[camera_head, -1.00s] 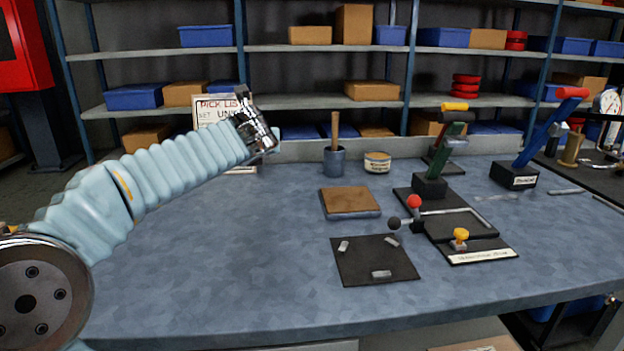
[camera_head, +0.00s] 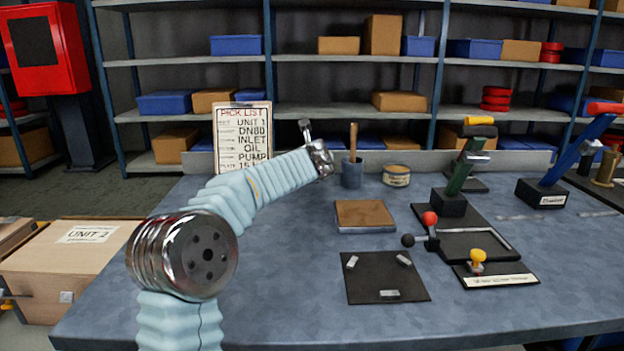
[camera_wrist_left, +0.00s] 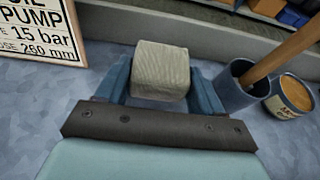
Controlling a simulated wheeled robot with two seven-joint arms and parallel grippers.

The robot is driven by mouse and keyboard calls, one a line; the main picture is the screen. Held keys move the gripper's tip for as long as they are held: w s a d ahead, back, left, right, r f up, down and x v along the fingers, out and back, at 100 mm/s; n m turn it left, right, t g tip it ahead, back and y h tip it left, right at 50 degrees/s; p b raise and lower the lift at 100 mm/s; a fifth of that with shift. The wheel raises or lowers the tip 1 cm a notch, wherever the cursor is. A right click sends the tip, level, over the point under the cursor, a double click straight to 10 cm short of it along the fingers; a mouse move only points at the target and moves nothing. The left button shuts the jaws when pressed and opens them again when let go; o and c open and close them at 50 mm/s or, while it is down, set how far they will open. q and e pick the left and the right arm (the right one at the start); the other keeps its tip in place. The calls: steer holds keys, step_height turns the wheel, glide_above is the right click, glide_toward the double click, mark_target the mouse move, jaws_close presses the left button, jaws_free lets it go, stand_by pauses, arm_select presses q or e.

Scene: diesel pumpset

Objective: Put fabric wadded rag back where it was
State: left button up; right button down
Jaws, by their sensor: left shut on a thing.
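The wadded rag (camera_wrist_left: 160,68) is a pale grey-beige lump in the left wrist view, held between the two blue fingers of my left gripper (camera_wrist_left: 160,80). The gripper is shut on it, above the blue-grey table. In the head view my left arm reaches to the table's back, and its wrist ends just left of the blue cup (camera_head: 352,173). The fingers and the rag are hidden there behind the wrist. The cup with a wooden handle also shows at the right in the left wrist view (camera_wrist_left: 232,95). My right gripper is not in view.
A pick list sign (camera_head: 241,135) stands left of the wrist. A labelled tin (camera_head: 396,176) stands right of the cup. A brown-topped block (camera_head: 364,214), a black mat (camera_head: 384,285) and lever fixtures (camera_head: 455,200) lie nearer and right. The table's left front is clear.

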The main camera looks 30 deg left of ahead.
mark_target(312, 189)
arm_select(q)
steer(key=shift+w+a+f+b, duration=0.1)
steer(key=shift+w+f+b, duration=0.1)
steer(key=shift+f, duration=0.45)
steer(key=shift+w+f+b, duration=0.1)
steer(key=shift+f+b, duration=0.05)
steer(key=shift+f, duration=0.5)
steer(key=shift+w+a+f+b, duration=0.1)
steer(key=shift+f+b, duration=0.1)
steer(key=shift+f, duration=0.45)
steer(key=shift+f, duration=0.25)
steer(key=o, duration=1)
steer(key=shift+r, duration=0.2)
steer(key=shift+s+d+r, duration=0.1)
steer(key=shift+s+d, duration=0.1)
steer(key=b+v, duration=0.1)
steer(key=v, duration=1)
steer(key=shift+s+r+b, duration=0.2)
steer(key=shift+s+b, duration=0.05)
steer(key=shift+b, duration=0.1)
